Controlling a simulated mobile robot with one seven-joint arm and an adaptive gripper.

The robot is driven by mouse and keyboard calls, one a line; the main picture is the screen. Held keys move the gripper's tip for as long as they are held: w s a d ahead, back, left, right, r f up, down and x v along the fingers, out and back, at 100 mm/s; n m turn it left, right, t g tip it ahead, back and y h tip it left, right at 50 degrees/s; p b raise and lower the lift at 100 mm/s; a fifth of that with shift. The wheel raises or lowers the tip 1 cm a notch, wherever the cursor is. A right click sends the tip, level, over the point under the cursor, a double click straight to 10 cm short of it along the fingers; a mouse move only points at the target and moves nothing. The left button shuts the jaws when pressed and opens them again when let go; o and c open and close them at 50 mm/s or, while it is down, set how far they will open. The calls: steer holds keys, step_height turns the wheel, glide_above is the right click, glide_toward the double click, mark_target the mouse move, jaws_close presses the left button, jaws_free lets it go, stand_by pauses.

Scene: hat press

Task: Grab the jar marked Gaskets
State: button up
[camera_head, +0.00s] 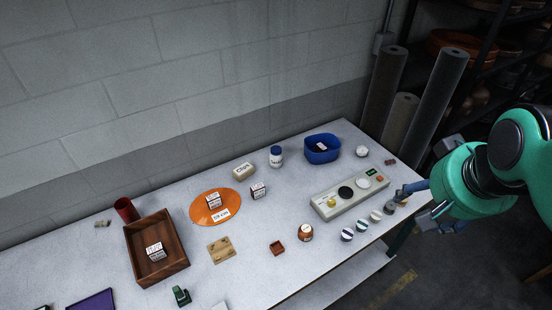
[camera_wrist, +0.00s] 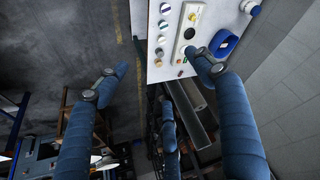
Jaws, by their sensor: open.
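I cannot read the word Gaskets on any jar from here. A white jar with a blue lid and a label (camera_head: 276,156) stands upright near the back of the table, left of the blue bin. A squat orange-brown jar with a pale label (camera_head: 305,232) stands nearer the front edge. Several small round light-and-dark pieces, one of them here (camera_head: 347,234), line the front right; I cannot tell whether they are jars. My gripper (camera_head: 418,203) is open and empty at the table's right end. In the wrist view its fingers (camera_wrist: 157,60) are spread wide apart.
A control panel with knobs (camera_head: 336,206) lies left of my gripper. The blue bin (camera_head: 322,157) stands behind it. An orange mat (camera_head: 233,208) holds a labelled block. A wooden box (camera_head: 175,265) is further left. Rolls (camera_head: 443,87) stand beyond the right end.

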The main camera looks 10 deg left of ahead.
steer(key=w+a, duration=0.4)
steer(key=w, duration=0.4)
steer(key=w+a, duration=0.3)
steer(key=w, duration=0.6)
steer(key=n+b, duration=0.1)
steer(key=b, duration=0.2)
glide_above(275, 152)
steer(key=s, duration=0.3)
step_height(275, 152, down, 31)
steer(key=shift+s+d+g, duration=0.15)
steer(key=shift+d+g, duration=0.05)
steer(key=shift+g, duration=0.2)
steer(key=shift+f, duration=0.1)
steer(key=shift+b+x, duration=0.35)
steer(key=shift+x, duration=3.95)
steer(key=shift+a, duration=0.1)
steer(key=shift+b+x, duration=0.65)
steer(key=shift+x, duration=1.95)
